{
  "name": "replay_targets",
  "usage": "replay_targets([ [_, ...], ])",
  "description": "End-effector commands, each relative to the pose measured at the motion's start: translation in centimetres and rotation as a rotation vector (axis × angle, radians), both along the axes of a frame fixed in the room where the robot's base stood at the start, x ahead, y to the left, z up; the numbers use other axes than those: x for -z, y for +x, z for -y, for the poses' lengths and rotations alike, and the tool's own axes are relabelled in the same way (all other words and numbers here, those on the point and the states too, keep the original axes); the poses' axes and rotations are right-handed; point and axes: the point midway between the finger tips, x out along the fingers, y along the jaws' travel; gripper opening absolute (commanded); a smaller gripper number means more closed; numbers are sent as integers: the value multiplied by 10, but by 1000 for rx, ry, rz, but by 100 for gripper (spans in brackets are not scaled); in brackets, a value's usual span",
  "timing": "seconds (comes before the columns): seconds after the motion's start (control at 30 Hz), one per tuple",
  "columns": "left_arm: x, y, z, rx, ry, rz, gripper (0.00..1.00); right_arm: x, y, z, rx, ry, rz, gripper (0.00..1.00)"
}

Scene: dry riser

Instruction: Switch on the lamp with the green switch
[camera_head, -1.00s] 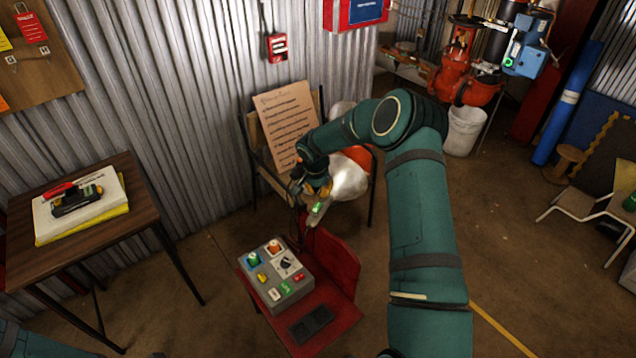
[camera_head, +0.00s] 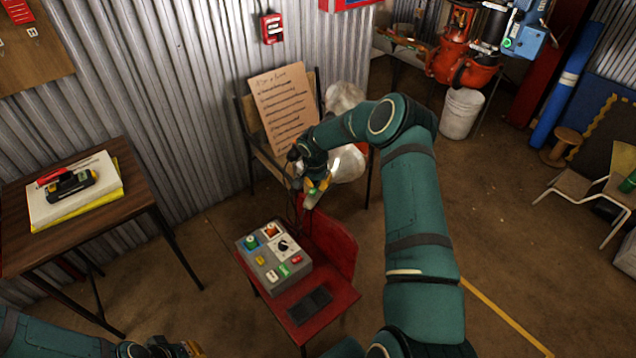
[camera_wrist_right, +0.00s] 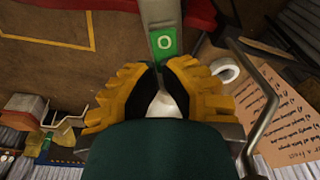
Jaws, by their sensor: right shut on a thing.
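A grey control box (camera_head: 255,272) sits on a red chair (camera_head: 338,290). Its top carries green, orange, yellow, red and white controls and a dial; a green rocker (camera_head: 284,270) is near its front edge. My right gripper (camera_head: 312,188), behind the box and above the chair's back, is shut on a pale grey bar (camera_head: 310,200).
A wooden table (camera_head: 130,205) at left holds a yellow-and-white stack (camera_head: 105,198) with a black-and-yellow device (camera_head: 72,188). A chair behind my right gripper holds a brown written board (camera_head: 285,108). A white bucket (camera_head: 462,112) stands farther back.

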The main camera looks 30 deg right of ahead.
Motion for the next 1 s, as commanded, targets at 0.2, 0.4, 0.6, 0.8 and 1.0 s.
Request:
replay_targets([
  [0.2,2,0,0,0,0,1,0,7,1,2,3,65,-38,0],
  [0.4,2,0,0,0,0,1,0,7,0,2,1,64,-39,0],
  [0.6,0,0,0,0,0,1,0,4,-2,-3,0,63,-39,0],
  [0.8,-2,0,0,0,0,1,0,1,-6,-10,0,63,-39,0],
  [1.0,-2,0,0,0,0,1,0,0,-7,-11,2,63,-37,0],
])
